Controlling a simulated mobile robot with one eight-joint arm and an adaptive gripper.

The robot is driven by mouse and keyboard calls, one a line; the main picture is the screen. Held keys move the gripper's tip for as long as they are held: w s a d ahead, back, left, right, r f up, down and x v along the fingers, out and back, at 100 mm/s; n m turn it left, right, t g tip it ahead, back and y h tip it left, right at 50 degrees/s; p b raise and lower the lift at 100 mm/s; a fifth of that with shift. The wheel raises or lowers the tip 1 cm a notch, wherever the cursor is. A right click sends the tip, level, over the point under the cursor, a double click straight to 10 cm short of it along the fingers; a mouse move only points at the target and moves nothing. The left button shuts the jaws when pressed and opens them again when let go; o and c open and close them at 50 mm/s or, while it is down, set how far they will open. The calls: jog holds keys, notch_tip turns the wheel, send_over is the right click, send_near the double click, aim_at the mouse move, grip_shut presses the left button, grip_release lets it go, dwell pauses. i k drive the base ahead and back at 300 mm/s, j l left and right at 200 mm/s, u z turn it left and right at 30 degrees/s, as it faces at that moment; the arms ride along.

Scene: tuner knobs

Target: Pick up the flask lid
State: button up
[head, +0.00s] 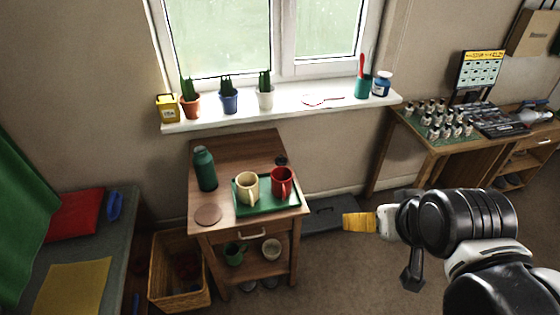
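A dark green flask (205,170) stands upright at the left of a small wooden table. A small dark round object (281,160) lies near the table's back right, behind the red mug; it may be the flask lid, but it is too small to be sure. My gripper (375,223) is to the right of the table and apart from it, pointing left. A yellow ridged piece (358,222) shows at its tip; I cannot tell if it is part of the gripper. Its fingers are not clear enough to show open or shut.
A green tray (243,210) with a cream mug (246,188) and a red mug (282,182) fills the table's front right. A brown round coaster (208,214) lies front left. The windowsill (300,107) with potted cacti is behind. A wicker basket (180,285) stands left.

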aim_at(281, 160)
jog(key=i+j, duration=0.15)
jog(key=j, duration=0.2)
jog(key=i+j+z, duration=0.1)
jog(key=j, duration=0.25)
jog(key=i+j, duration=0.25)
jog(key=i+j+z, duration=0.1)
jog(key=j, duration=0.35)
jog(key=i+j, duration=0.2)
jog(key=j, duration=0.2)
jog(key=i+j+z, duration=0.1)
jog(key=j, duration=0.25)
